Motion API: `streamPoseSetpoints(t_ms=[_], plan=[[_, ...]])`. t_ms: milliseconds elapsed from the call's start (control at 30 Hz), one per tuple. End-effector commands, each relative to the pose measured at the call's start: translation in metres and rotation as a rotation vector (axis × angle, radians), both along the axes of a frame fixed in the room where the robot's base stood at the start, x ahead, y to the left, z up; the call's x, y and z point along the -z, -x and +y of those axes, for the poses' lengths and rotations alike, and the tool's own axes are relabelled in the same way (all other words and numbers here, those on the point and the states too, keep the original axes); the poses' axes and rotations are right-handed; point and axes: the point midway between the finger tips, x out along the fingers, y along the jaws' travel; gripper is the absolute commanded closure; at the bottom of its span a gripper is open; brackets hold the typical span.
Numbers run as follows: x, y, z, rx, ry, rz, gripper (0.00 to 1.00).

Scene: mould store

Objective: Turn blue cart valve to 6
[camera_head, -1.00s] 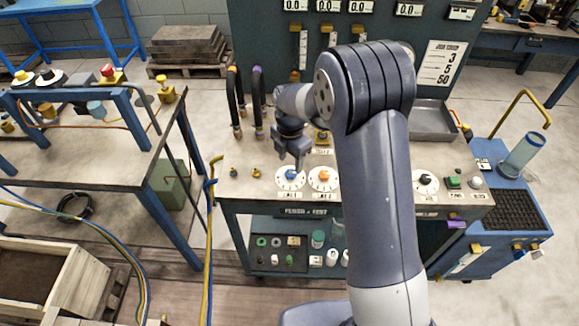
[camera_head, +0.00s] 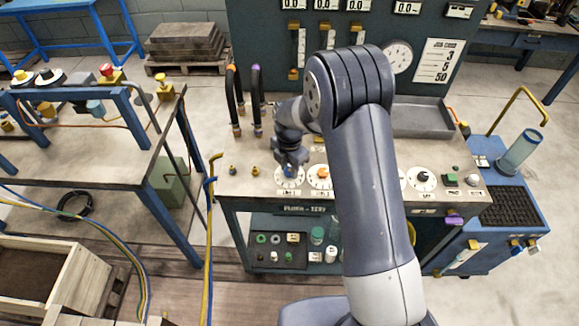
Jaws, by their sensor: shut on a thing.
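The blue valve knob (camera_head: 290,172) sits on a white round dial (camera_head: 288,184) on the top of the test bench. My gripper (camera_head: 290,171) is over this dial from above and is shut on the blue knob, hiding most of it. The dial's numbers are too small to read, so the knob's setting cannot be told. An orange knob (camera_head: 322,173) on its own white dial stands just to the right. A dark knob (camera_head: 423,177) on another dial is farther right, beyond my arm.
Two upright hoses (camera_head: 256,97) rise just left of my gripper. Small brass fittings (camera_head: 255,171) stand left of the blue dial. A grey tray (camera_head: 424,118) lies at the back right. A green button (camera_head: 450,180) is near the right edge. A gauge panel (camera_head: 268,45) stands behind.

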Motion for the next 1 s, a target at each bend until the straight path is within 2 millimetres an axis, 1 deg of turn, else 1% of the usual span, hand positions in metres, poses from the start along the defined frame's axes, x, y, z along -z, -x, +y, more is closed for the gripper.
streamPoseSetpoints(t_ms=[33, 200, 233, 467, 633, 767, 1000], plan=[[-0.0002, -0.0001, 0.0001, 0.000, 0.000, 0.000, 0.78], [-0.0002, -0.0001, 0.0001, 0.000, 0.000, 0.000, 0.92], [-0.0002, -0.0001, 0.0001, 0.000, 0.000, 0.000, 0.93], [0.0003, -0.0003, 0.0001, 0.021, -0.001, -0.001, 0.93], [0.0015, -0.0003, 0.0001, 0.088, -0.001, -0.001, 0.93], [0.0023, -0.0002, 0.0001, 0.177, -0.001, -0.001, 0.93], [0.0025, -0.0003, 0.0001, 0.393, -0.001, -0.001, 0.93]])
